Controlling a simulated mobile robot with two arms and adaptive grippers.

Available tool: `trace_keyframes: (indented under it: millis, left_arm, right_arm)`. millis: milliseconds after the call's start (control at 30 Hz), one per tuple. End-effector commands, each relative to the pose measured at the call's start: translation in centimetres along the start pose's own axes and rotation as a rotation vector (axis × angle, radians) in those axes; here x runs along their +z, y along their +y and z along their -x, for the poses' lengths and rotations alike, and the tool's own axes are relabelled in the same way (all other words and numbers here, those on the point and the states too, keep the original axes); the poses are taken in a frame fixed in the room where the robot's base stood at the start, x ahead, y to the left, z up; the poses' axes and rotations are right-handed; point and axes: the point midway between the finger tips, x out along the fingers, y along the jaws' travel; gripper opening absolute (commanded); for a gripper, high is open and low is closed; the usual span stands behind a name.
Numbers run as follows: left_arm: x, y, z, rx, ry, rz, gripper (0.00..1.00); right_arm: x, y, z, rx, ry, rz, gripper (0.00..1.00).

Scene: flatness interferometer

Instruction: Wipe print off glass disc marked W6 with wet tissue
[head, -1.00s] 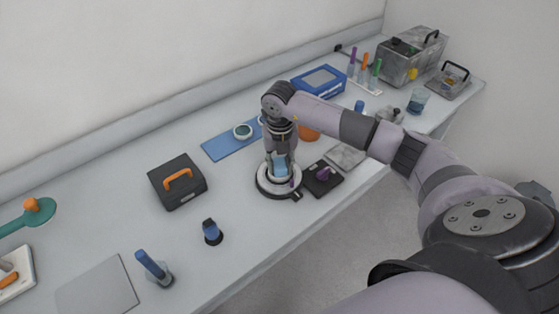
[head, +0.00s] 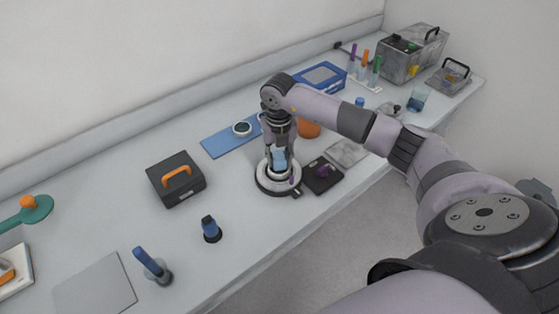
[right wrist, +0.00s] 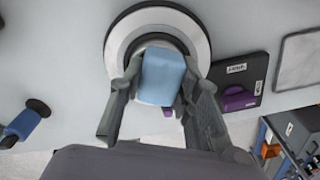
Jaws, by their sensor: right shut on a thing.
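My right gripper (head: 279,163) is shut on a light blue block-like piece (right wrist: 162,76), likely the wet tissue, which also shows in the head view (head: 279,157). It holds the piece over a round holder with a black outer rim and white ring (head: 262,183); the right wrist view shows this holder (right wrist: 118,45) behind the piece. Whether the piece touches the surface below cannot be told. A glass disc in the holder, its W6 mark and any print are hidden or too small to tell. Another round disc (head: 242,129) lies on a blue mat (head: 219,146). My left gripper is not in view.
A black plate with a purple knob (head: 323,172) sits close to the holder's right. A black case with orange handle (head: 176,181) and a small dark-blue stand (head: 211,229) stand left. An orange item (head: 308,129) is behind my gripper. The table between case and holder is clear.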

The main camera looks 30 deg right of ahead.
Motion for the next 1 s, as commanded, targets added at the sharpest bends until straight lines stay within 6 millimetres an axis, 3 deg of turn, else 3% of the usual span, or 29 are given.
trace_keyframes:
  millis: [267, 1000]
  left_arm:
    - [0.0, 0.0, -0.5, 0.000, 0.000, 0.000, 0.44]
    - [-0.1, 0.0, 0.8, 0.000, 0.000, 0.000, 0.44]
  right_arm:
    - [0.7, 0.0, 0.1, 0.001, 0.000, 0.000, 0.01]
    - [-1.8, 0.0, 0.0, 0.000, 0.000, 0.000, 0.01]
